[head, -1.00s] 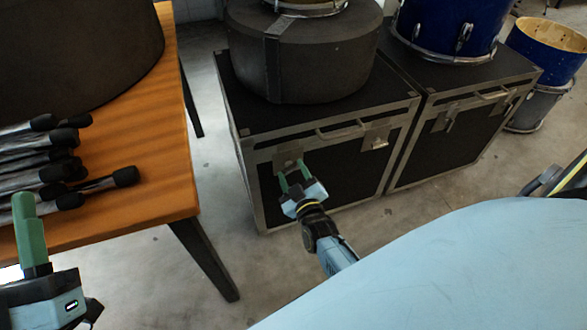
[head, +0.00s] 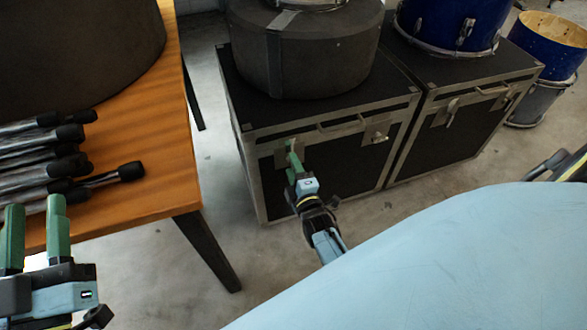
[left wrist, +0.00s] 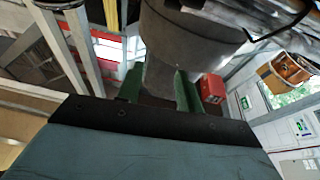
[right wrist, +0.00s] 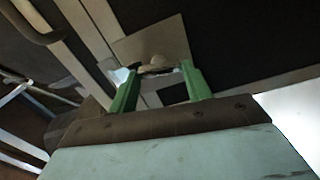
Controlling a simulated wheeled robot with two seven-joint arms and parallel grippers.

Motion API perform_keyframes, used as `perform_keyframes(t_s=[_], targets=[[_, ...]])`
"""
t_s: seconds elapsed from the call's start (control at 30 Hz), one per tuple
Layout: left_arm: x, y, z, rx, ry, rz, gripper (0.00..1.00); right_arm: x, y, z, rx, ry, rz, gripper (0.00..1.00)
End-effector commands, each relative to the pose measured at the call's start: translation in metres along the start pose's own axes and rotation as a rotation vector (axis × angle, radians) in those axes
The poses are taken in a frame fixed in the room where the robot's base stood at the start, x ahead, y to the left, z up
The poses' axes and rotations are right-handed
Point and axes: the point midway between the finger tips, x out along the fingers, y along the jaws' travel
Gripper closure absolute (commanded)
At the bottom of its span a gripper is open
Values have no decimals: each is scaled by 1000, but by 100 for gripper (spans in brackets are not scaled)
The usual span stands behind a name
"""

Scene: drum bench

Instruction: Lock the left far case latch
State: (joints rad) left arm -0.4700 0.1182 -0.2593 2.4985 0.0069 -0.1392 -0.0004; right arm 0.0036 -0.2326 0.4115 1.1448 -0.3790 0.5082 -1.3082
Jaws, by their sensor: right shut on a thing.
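A black flight case with metal edging (head: 330,168) stands on the floor, its front towards me. Its left latch plate (head: 268,158) is mostly behind my right gripper (head: 292,152). That gripper is shut on the latch's turning piece; in the right wrist view a pale rounded knob of the latch (right wrist: 157,63) shows between the fingertips, in front of its metal plate (right wrist: 150,40). The case's right latch (head: 376,132) is clear of the gripper. My left gripper (head: 35,225) is open and empty beside the table, with its fingers apart in the left wrist view (left wrist: 158,85).
A second case (head: 445,140) stands close on the right. A dark round drum case (head: 320,60) rests on the first case, a blue drum (head: 450,25) on the second. The orange table (head: 140,190) with black-ended rods is at left; floor between is clear.

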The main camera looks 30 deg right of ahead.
Motion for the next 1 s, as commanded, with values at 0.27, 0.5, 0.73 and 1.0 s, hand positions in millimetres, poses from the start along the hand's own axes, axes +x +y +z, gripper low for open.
perform_keyframes(t_s=[0.27, 0.5, 0.73, 1.0], targets=[[0, 2, -8, -3, 49, 4, 64, 0, -1, 0, -123, -1, 0, 74], [0, 3, -12, -5, 75, 7, 64, 0, -1, 0, -163, 0, 0, 74], [0, 3, -13, -6, 76, 7, 64, 0, -1, 0, -168, 0, -1, 74], [0, 3, -13, -5, 76, 7, 64, 0, -1, 0, -167, 0, -1, 37]])
